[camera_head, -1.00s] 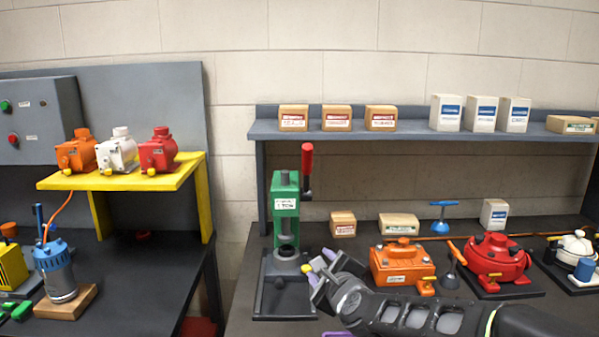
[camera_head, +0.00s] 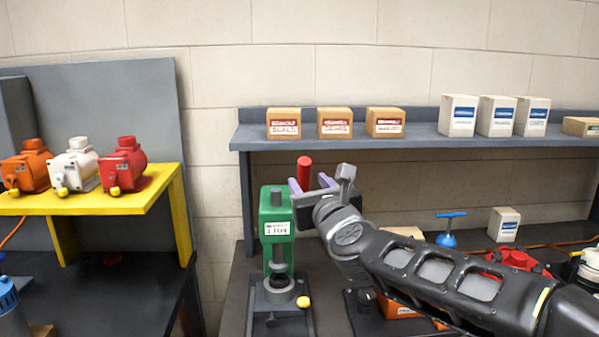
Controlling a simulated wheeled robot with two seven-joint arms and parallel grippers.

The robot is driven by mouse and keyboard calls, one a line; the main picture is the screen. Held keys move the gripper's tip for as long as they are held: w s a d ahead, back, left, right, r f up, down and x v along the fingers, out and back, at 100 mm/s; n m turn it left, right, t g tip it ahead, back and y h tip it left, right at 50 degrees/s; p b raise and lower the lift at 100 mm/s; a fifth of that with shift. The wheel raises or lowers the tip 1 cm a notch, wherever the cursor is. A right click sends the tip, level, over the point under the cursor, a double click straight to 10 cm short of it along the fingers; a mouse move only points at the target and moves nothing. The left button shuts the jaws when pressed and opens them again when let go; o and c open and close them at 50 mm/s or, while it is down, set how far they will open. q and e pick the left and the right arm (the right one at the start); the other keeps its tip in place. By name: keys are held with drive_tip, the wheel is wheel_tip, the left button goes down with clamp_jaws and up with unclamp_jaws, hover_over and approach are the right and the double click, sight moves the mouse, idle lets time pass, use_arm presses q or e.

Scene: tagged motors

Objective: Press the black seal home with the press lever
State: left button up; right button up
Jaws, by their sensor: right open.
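The green press (camera_head: 277,228) stands on the bench with its round ram above a ring-shaped part (camera_head: 280,289) on the base. The ring has a dark centre; I cannot tell the black seal apart there. The press lever has a red handle (camera_head: 304,168) standing upright at the right side of the press. My right gripper (camera_head: 311,185) is open, with its purple-padded fingers at the lever handle, one to each side in the picture. I cannot tell whether they touch it. The lower lever is hidden by the gripper. My left gripper is out of view.
A yellow knob (camera_head: 303,302) shows at the right of the press base. A grey shelf (camera_head: 350,140) with boxes runs behind. Right of the press, a red motor (camera_head: 515,262) and an orange housing (camera_head: 398,306) are partly hidden by my arm. A yellow stand (camera_head: 120,205) holds motors at left.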

drive_tip(key=w, duration=0.2)
drive_tip(key=w+a+p, duration=0.1)
drive_tip(key=w, duration=0.2)
drive_tip(key=w+p, duration=0.1)
drive_tip(key=w, duration=0.1)
drive_tip(key=shift+w+a, duration=0.2)
drive_tip(key=shift+w, duration=0.2)
drive_tip(key=shift+c, duration=0.4)
clamp_jaws()
idle(0.7)
